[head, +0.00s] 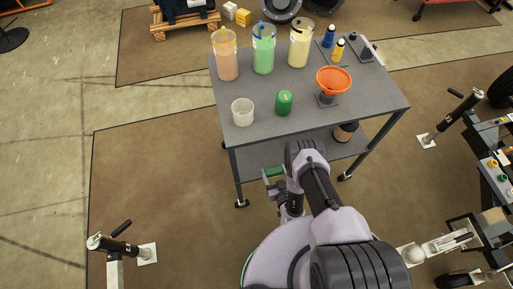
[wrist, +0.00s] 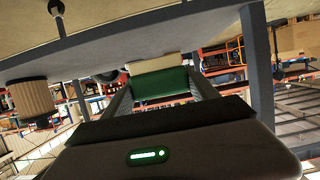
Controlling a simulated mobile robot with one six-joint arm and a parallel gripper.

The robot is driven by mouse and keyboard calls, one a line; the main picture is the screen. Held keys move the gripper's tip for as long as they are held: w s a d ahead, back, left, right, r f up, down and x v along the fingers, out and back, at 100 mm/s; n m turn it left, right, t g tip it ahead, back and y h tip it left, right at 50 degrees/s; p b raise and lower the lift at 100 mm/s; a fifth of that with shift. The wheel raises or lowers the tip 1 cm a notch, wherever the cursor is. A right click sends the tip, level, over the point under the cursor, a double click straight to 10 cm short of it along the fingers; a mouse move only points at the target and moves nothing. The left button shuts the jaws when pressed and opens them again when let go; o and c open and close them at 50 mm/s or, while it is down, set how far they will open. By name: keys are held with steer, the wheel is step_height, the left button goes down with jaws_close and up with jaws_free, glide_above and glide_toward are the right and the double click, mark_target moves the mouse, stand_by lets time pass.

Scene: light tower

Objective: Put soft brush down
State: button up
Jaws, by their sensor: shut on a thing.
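The soft brush, a green block (wrist: 160,84) with a cream strip along one side, is between my gripper's fingers (wrist: 160,92) in the wrist view. My gripper is shut on it. In the head view the gripper (head: 273,177) is just off the near edge of the grey cart (head: 290,137), and the green of the brush (head: 275,171) shows there. The brush looks held in the air, apart from the cart. Part of the gripper is hidden by my arm.
On the cart top stand a white cup (head: 243,112), a green jar (head: 284,103), an orange funnel (head: 333,80), several filled pitchers (head: 263,50) and small bottles (head: 338,49). A brown roll (head: 346,131) is on the lower shelf. The near right top is bare.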

mark_target(267, 174)
steer(key=w+a+b, duration=0.2)
steer(key=w, duration=0.2)
steer(key=w+a+f+b, duration=0.1)
steer(key=w+a+b, duration=0.2)
steer(key=w, duration=0.2)
steer(key=w+a+b, duration=0.2)
steer(key=w+a, duration=0.1)
steer(key=w, duration=0.1)
steer(key=shift+w+f, duration=0.15)
steer(key=shift+f, duration=0.25)
steer(key=f+b, duration=0.2)
steer(key=shift+w+a+f+b, duration=0.2)
steer(key=shift+w+f+b, duration=0.1)
steer(key=shift+f, duration=0.05)
steer(key=shift+f, duration=0.1)
steer(key=shift+f, duration=0.25)
steer(key=o, duration=1.7)
steer(key=p+v, duration=0.3)
steer(key=v, duration=0.2)
steer(key=p+v, duration=0.4)
steer(key=v, duration=0.2)
steer(key=d+p+v, duration=0.1)
steer(key=p+v, duration=0.2)
steer(key=v, duration=0.3)
steer(key=shift+p, duration=0.3)
steer(key=shift+s+d, duration=0.1)
steer(key=shift+s, duration=0.05)
